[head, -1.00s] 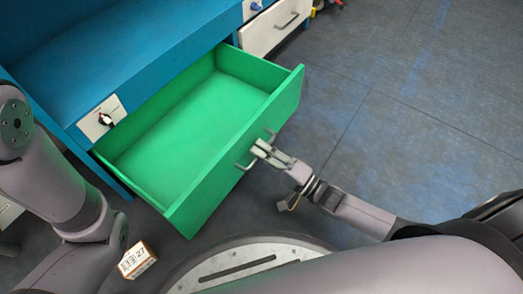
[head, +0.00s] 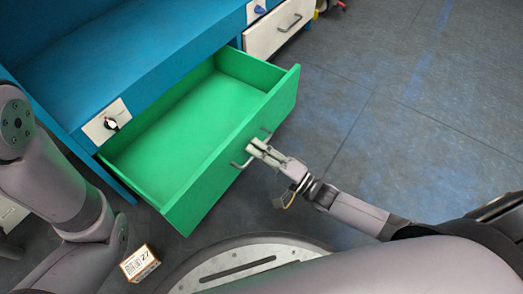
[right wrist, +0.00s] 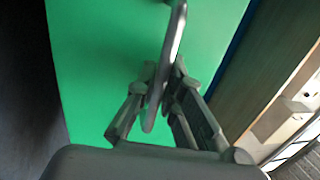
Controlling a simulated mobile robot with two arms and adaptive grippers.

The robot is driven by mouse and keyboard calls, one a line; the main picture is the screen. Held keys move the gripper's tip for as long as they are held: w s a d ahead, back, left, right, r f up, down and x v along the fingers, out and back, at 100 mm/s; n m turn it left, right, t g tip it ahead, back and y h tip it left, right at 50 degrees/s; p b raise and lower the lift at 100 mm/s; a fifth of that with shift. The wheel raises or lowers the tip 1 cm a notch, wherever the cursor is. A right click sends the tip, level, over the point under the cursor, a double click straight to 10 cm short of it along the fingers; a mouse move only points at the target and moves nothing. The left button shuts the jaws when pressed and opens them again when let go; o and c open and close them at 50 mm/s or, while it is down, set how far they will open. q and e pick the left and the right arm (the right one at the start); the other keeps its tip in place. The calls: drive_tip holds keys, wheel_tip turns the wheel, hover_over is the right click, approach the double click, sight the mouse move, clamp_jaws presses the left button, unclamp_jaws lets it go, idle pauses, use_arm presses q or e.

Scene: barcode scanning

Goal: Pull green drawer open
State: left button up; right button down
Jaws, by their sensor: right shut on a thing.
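The green drawer (head: 160,150) stands well out from the blue cabinet in the head view, and its inside is empty. Its front panel (head: 215,182) carries a metal bar handle (head: 238,165). My right gripper (head: 257,148) is shut on the middle of the handle. In the right wrist view the fingers (right wrist: 163,85) of the right gripper close around the handle (right wrist: 175,45), with the green front panel (right wrist: 100,60) behind. My left arm comes in from the left, but its gripper is hidden. A small box with a barcode label (head: 139,263) shows beside that arm.
The blue cabinet (head: 140,52) has a white panel with a knob (head: 108,122) left of the drawer. A closed white drawer (head: 280,32) with a handle sits farther right. The dark floor (head: 400,130) right of the green drawer is clear.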

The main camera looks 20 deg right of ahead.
drive_tip(key=shift+w+a, duration=0.1)
drive_tip(key=shift+w, duration=0.1)
drive_tip(key=c, duration=1.7)
unclamp_jaws()
drive_tip(key=shift+s, duration=0.1)
drive_tip(key=v, duration=1.2)
